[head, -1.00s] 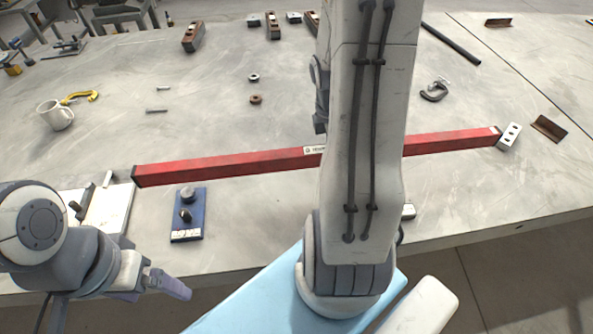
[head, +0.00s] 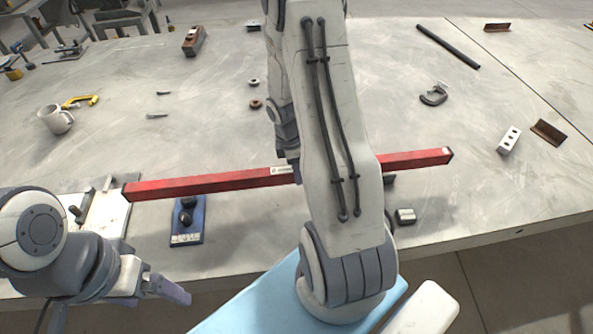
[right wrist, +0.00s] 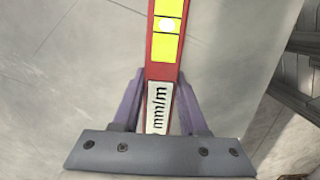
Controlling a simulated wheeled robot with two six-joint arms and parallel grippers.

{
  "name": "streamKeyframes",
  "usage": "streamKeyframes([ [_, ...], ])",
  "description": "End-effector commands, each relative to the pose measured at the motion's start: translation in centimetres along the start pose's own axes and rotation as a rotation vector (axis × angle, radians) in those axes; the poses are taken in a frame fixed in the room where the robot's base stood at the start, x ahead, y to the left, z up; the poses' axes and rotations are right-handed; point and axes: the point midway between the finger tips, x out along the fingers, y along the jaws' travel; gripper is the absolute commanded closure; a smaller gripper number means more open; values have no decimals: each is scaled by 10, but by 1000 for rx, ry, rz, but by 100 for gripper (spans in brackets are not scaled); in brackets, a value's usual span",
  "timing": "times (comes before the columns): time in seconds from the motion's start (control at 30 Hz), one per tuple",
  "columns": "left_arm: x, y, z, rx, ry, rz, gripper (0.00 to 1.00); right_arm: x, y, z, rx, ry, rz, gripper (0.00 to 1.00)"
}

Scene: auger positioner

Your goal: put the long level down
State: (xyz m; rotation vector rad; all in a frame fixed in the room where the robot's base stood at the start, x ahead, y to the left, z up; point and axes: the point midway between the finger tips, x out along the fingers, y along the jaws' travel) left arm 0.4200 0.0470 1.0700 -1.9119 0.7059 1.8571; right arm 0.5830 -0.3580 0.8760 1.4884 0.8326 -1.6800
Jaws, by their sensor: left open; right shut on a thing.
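The long level (head: 215,182) is a long red bar with a pale label. In the head view it lies across the picture over the grey table, its left end slightly nearer me. My right gripper (head: 292,172) is shut on it near the middle, partly hidden by my right arm. In the right wrist view the level (right wrist: 162,70) shows a yellow vial and a "mm/m" label between the fingers of the right gripper (right wrist: 160,100). I cannot tell whether the level touches the table. My left gripper (head: 165,292) is open and empty at the front left.
A blue block with black knobs (head: 187,232) and a white plate (head: 105,225) are close to the level's left end. A holed block (head: 508,141), rusty angle (head: 548,132) and clamp (head: 434,96) are on the right. A mug (head: 56,119) stands left. The table beyond the level is mostly clear.

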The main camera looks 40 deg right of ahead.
Motion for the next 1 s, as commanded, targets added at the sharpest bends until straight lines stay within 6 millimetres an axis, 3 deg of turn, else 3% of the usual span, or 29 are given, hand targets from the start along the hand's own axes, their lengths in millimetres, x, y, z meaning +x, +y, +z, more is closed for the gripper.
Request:
streamKeyframes([
  [0.73,6,0,0,0,0,0,8,11,1,-1,-1,0,2,100],
  [0.77,7,0,0,0,0,0,8,12,0,-1,-1,0,0,54],
  [0.83,7,0,0,0,0,0,8,12,0,-1,-1,0,1,28],
  [1.0,7,0,0,0,0,0,8,11,0,-1,-1,0,0,28],
])
